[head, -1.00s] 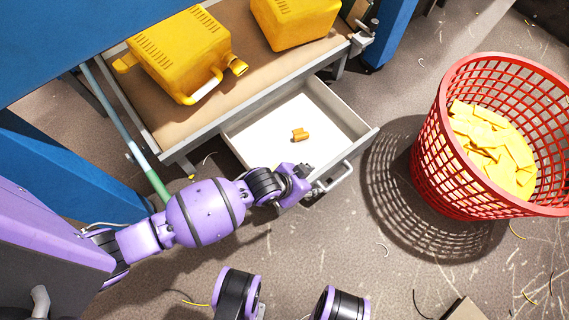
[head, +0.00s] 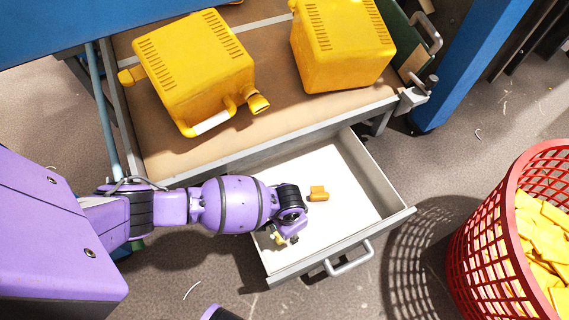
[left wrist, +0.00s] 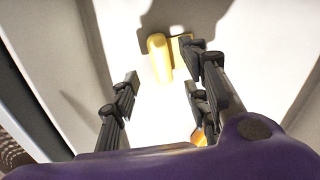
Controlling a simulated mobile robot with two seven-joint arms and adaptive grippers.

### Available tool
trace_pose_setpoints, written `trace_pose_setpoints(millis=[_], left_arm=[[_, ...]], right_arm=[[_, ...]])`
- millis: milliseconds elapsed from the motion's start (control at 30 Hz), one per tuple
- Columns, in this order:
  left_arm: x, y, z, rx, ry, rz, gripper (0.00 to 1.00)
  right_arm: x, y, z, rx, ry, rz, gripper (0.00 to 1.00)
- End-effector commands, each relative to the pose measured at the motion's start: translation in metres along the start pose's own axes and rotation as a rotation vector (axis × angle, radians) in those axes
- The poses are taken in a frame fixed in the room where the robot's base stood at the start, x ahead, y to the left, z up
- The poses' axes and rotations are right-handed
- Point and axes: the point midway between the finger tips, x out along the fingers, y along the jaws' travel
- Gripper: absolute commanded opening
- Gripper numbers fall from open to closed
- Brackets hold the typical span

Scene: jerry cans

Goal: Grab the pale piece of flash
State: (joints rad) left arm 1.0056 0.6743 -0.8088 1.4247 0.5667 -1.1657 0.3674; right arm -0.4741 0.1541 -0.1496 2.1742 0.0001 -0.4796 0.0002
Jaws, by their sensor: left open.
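The pale yellow piece of flash (left wrist: 160,58) lies on the white floor of the open drawer, with a thin yellow strip beside it, in the left wrist view. In the head view a bit of pale yellow (head: 278,239) shows beside my left gripper (head: 285,234), which hides part of that area. My left gripper (left wrist: 160,100) is open over the drawer, its fingers spread to either side, with the pale piece just beyond the gap. An orange piece (head: 318,194) lies farther right in the drawer; part of it shows behind the right-hand fingers. My right gripper is out of view.
The drawer (head: 395,228) has low grey walls and a front handle (head: 349,258). Two yellow jerry cans (head: 195,62) (head: 342,45) stand on the bench above it. A red basket (head: 480,240) of yellow pieces stands at right. The drawer's right side is clear.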

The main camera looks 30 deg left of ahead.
Motion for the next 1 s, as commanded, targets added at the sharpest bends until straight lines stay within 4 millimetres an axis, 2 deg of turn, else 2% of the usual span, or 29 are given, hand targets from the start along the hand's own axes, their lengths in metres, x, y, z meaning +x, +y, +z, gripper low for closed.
trace_pose_setpoints(millis=[33, 233, 500, 800, 1000], left_arm=[[0.011, -0.001, 0.002, 0.001, -0.003, 0.000, 0.42], [0.039, -0.002, 0.004, 0.000, -0.001, 0.000, 0.42], [0.041, -0.002, 0.004, 0.000, 0.002, 0.000, 0.42], [0.041, -0.002, 0.004, 0.000, 0.002, 0.000, 0.03], [0.041, -0.002, 0.004, 0.000, 0.002, 0.000, 0.02]], right_arm=[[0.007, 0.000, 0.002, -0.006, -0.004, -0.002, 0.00], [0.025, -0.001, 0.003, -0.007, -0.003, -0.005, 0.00], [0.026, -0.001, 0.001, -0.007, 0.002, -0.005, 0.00], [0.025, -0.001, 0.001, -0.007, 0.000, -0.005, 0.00], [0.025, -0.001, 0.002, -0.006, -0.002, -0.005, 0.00]])
